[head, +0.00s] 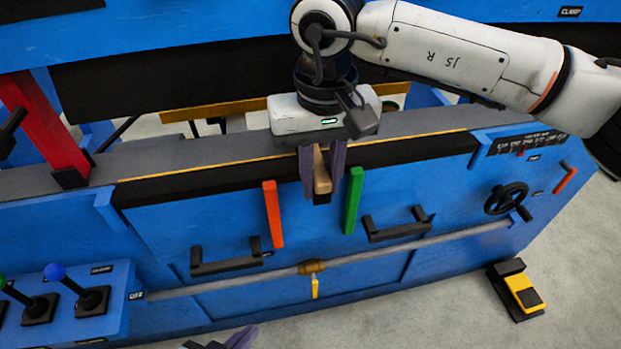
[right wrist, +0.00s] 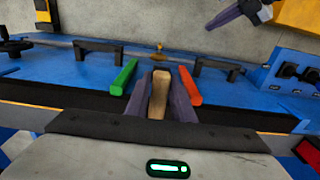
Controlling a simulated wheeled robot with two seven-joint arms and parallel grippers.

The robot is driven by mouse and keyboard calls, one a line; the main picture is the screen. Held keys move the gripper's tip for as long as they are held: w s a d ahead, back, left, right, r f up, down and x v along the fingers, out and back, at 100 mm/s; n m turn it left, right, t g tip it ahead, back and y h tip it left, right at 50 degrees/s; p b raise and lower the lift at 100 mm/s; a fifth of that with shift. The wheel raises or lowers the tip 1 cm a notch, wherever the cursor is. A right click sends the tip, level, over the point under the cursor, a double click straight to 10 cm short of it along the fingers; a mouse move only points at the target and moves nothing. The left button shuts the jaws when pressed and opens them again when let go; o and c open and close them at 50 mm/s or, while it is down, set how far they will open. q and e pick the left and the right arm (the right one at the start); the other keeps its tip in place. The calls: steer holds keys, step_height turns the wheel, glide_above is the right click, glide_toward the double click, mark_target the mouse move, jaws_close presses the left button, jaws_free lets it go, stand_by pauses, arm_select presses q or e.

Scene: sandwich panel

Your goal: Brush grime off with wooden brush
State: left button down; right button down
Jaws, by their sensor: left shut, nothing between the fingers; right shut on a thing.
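My right gripper (head: 322,172) is shut on the wooden brush (head: 321,177), in front of the blue machine's dark front edge strip. The brush's tan wood shows between the purple fingers, with a dark end below it. In the right wrist view, the brush (right wrist: 159,95) stands between the fingers of my right gripper (right wrist: 160,92). My left gripper (head: 240,338) is only partly in view at the bottom edge of the head view. It also shows at the top of the right wrist view (right wrist: 232,14), shut and empty, away from the machine. I cannot make out any grime.
The blue machine (head: 300,205) has an orange bar (head: 273,214) and a green bar (head: 353,200) on either side of the brush. A yellow pedal (head: 522,290) stands on the floor.

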steer(key=shift+f, duration=0.2)
steer(key=shift+w+d+b, duration=0.1)
steer(key=shift+w+d, duration=0.1)
steer(key=shift+d, duration=0.5)
steer(key=shift+w+d+b, duration=0.1)
steer(key=shift+w+d, duration=0.15)
steer(key=shift+d, duration=0.45)
steer(key=shift+w+d+b, duration=0.1)
steer(key=shift+w+d, duration=0.1)
steer(key=shift+d, duration=0.5)
steer(key=shift+f, duration=0.1)
steer(key=shift+w+d, duration=0.2)
steer(key=shift+d, duration=0.4)
steer(key=shift+w+d, duration=0.25)
steer(key=shift+d, duration=0.5)
steer(key=shift+w+d, duration=0.2)
steer(key=shift+d, duration=0.5)
steer(key=d, duration=0.2)
steer(key=w+d, duration=0.1)
steer(key=d, duration=0.1)
steer(key=shift+w, duration=0.2)
